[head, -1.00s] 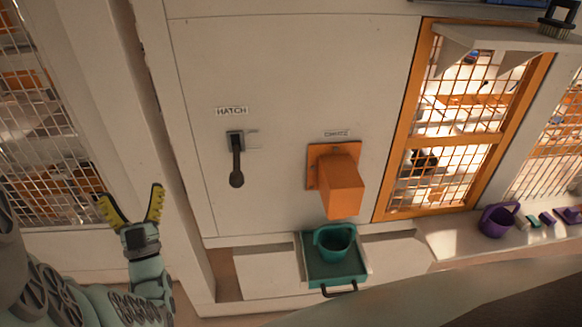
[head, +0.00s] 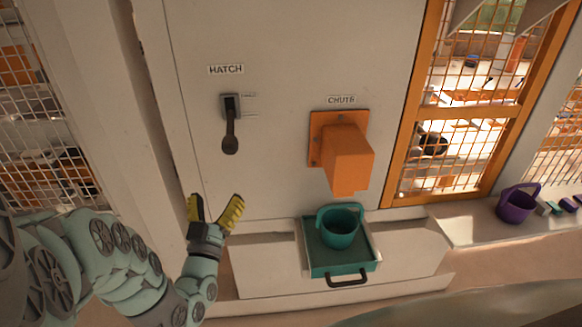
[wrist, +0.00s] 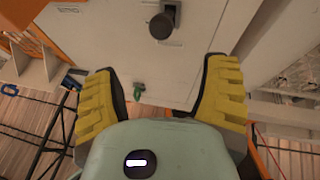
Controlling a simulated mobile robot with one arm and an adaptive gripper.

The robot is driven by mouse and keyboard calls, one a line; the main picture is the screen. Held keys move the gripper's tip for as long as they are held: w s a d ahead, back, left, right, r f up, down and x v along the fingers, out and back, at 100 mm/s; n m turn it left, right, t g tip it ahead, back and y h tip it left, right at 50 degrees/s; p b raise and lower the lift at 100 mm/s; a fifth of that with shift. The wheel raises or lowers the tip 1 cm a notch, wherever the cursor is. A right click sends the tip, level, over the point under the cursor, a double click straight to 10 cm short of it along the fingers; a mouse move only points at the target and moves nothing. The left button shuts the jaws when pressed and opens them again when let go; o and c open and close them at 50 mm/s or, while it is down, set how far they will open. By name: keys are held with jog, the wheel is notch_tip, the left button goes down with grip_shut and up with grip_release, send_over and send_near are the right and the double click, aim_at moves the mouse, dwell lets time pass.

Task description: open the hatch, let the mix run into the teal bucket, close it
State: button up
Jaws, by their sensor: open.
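The hatch lever (head: 230,135) is a dark handle hanging down from its mount below the HATCH label (head: 226,69) on the pale panel. In the wrist view the lever's round knob (wrist: 164,26) shows beyond my fingers, near the top. The orange chute (head: 348,158) juts from the panel on the right. The teal bucket (head: 338,228) stands upright in a teal tray (head: 318,262) below the chute; its inside looks empty of mix. My gripper (head: 215,207) is open and empty, below and slightly left of the lever, apart from it.
An orange-framed mesh window (head: 399,165) is right of the chute. A purple bucket (head: 515,206) and several small blocks stand on the ledge at the far right. A pale post (head: 90,110) is at the left. The panel between lever and chute is clear.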

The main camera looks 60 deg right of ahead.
aim_at(228, 152)
jog(key=b+x, duration=0.1)
jog(key=x, duration=0.9)
jog(key=shift+d+r, duration=0.1)
jog(key=shift+r, duration=0.05)
jog(key=shift+x, duration=2.25)
jog(key=shift+o, duration=0.3)
jog(key=shift+w, duration=0.1)
jog(key=shift+w, duration=0.1)
grip_shut()
